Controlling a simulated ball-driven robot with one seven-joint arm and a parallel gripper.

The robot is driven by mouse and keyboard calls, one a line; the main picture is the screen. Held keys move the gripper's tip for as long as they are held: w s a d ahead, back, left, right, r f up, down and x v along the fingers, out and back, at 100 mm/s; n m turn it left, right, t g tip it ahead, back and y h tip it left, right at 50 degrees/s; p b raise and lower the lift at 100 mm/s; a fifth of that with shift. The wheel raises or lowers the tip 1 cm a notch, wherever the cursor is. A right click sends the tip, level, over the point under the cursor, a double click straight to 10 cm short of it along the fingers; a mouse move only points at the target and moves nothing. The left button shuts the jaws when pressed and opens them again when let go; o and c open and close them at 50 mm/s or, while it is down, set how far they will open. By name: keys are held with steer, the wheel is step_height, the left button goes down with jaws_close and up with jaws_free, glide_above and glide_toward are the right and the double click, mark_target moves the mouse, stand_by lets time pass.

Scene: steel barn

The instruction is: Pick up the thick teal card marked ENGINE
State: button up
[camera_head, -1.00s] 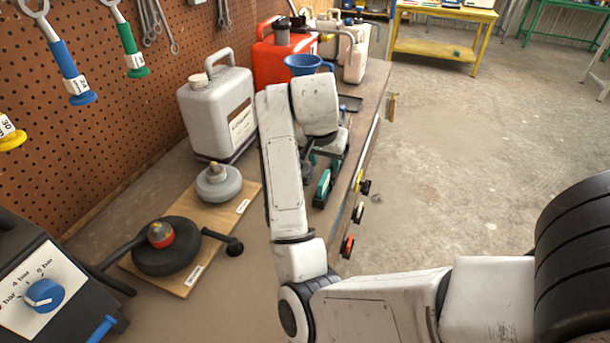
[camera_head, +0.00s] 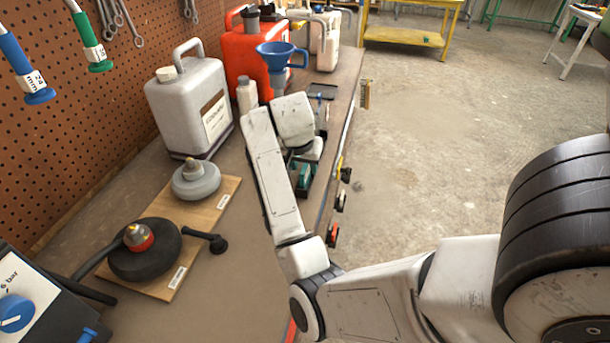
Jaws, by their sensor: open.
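A teal piece (camera_head: 305,174) shows in the head view just below the end of my arm, on the bench near its right edge. It sits in or on something dark; no ENGINE lettering is readable, so I cannot tell if it is the card. My gripper (camera_head: 296,158) is open, at the end of the white arm close above the teal piece. The arm's last links hide most of it, and I cannot tell whether the fingers touch anything.
The bench (camera_head: 235,295) holds a grey canister (camera_head: 190,110), a red canister (camera_head: 252,70), a blue funnel (camera_head: 282,55) and a wooden board (camera_head: 222,200) with round parts. Coloured knobs (camera_head: 333,235) line the bench's right edge. Concrete floor (camera_head: 430,130) lies open to the right.

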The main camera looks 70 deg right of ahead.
steer(key=shift+d+f, duration=0.2)
steer(key=shift+f, duration=0.3)
jaws_close()
